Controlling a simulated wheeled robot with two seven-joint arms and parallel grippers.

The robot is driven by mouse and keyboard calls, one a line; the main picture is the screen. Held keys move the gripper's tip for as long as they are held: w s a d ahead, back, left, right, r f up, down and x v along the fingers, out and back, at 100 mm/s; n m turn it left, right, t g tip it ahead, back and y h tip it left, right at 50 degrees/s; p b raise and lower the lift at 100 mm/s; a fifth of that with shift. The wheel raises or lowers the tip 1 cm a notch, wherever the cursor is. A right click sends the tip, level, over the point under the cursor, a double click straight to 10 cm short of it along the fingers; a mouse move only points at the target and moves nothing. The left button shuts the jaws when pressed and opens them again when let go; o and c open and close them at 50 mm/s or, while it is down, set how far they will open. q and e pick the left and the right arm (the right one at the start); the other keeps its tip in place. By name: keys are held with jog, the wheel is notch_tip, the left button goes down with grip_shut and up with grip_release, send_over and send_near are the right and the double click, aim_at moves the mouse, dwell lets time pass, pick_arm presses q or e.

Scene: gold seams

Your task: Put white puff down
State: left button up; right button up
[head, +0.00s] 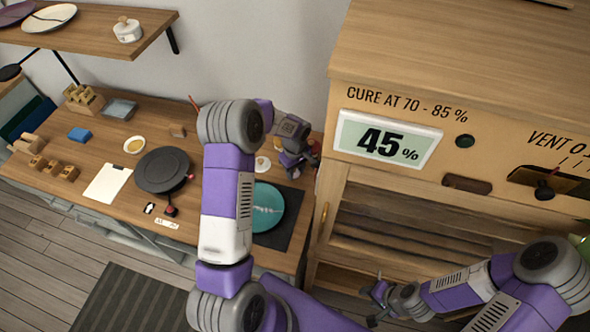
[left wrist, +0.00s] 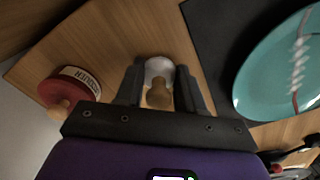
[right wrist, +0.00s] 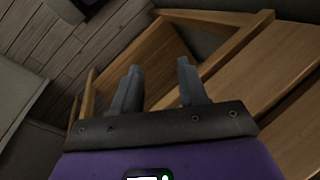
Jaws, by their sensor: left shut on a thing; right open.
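The white puff (left wrist: 159,68) has a tan wooden knob. In the left wrist view it sits between the fingers of my left gripper (left wrist: 160,85), which is shut on its knob. The puff is over bare wooden table; I cannot tell whether it touches the wood. In the head view my left gripper (head: 295,160) is at the right end of the table, beyond the teal plate (head: 265,207), and hides the puff. My right gripper (right wrist: 155,85) is open and empty in front of the wooden cabinet, low at right in the head view (head: 376,300).
The teal plate lies on a dark mat (left wrist: 218,45). A red labelled item (left wrist: 68,90) with a wooden knob is left of the puff in the left wrist view. A small white round thing (head: 262,163) is near the mat. The cabinet (head: 400,225) reads 45%.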

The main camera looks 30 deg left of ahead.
pick_arm(q)
jog(key=shift+f, duration=0.15)
jog(key=o, duration=0.9)
jog(key=shift+o, duration=0.2)
notch_tip(320, 180, up, 12)
jog(key=shift+r+p, duration=0.15)
jog(key=shift+p, duration=0.2)
